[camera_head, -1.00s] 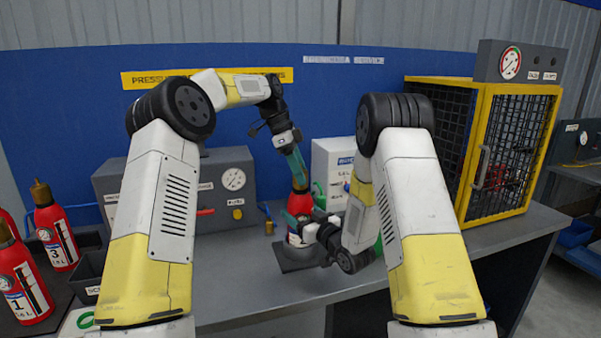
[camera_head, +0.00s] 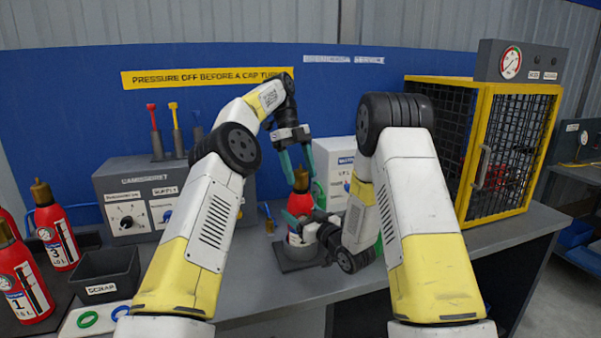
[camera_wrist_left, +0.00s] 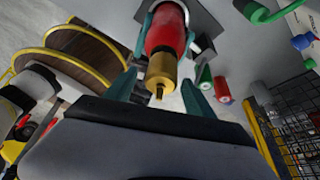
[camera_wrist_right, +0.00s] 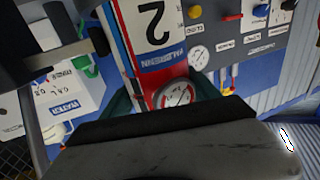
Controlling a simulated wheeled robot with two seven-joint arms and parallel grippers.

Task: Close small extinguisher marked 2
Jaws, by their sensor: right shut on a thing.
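The small red extinguisher marked 2 (camera_head: 298,204) stands upright on a dark square base (camera_head: 297,263) on the bench. Its label with the 2 (camera_wrist_right: 152,22) and its gauge (camera_wrist_right: 175,95) show in the right wrist view. A brass cap (camera_wrist_left: 161,72) tops its neck. My left gripper (camera_head: 301,170) is above it, open, with its teal fingers on either side of the cap and apart from it in the left wrist view. My right gripper (camera_head: 307,223) is shut around the extinguisher's body from the right side, partly hiding it.
Extinguishers marked 1 (camera_head: 22,282) and 3 (camera_head: 56,236) stand at the left, beside a scrap bin (camera_head: 107,273) and a tray with green and blue rings (camera_head: 75,326). A grey gauge panel (camera_head: 130,185), a white box (camera_head: 333,172) and a yellow cage (camera_head: 497,150) stand behind.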

